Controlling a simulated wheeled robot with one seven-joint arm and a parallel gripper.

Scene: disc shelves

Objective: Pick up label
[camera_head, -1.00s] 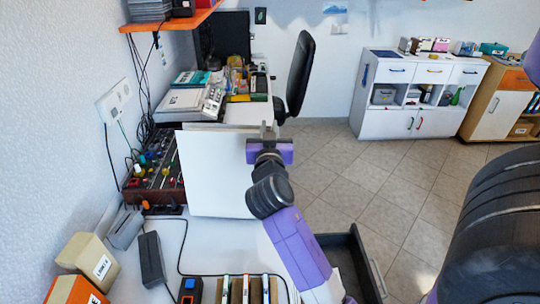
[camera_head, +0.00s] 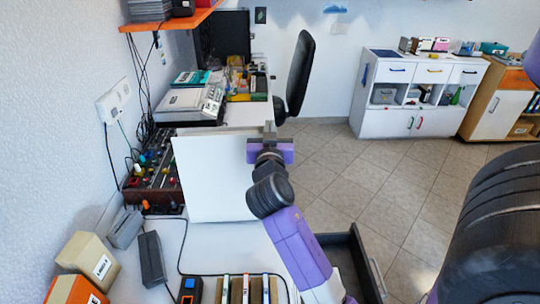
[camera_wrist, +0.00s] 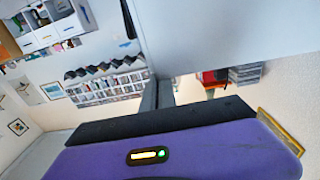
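My gripper (camera_head: 270,129) is in the middle of the head view, purple with dark grey fingers, above the far part of the desk. In the wrist view its fingers (camera_wrist: 157,93) are close together at the lower corner of a large white sheet-like panel (camera_wrist: 230,35), and appear shut on its edge. In the head view this white panel (camera_head: 212,178) hangs nearly upright to the left of my gripper. A cream box (camera_head: 90,258) with a white label (camera_head: 102,267) stands at the lower left. An orange box (camera_head: 72,290), also labelled, is in front of it.
A panel of knobs and cables (camera_head: 152,175) stands by the left wall. A dark block (camera_head: 152,258) and upright slim cases (camera_head: 245,290) lie on the near desk. An open drawer (camera_head: 355,262) juts out right. A chair (camera_head: 296,80) and white cabinet (camera_head: 418,95) stand beyond.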

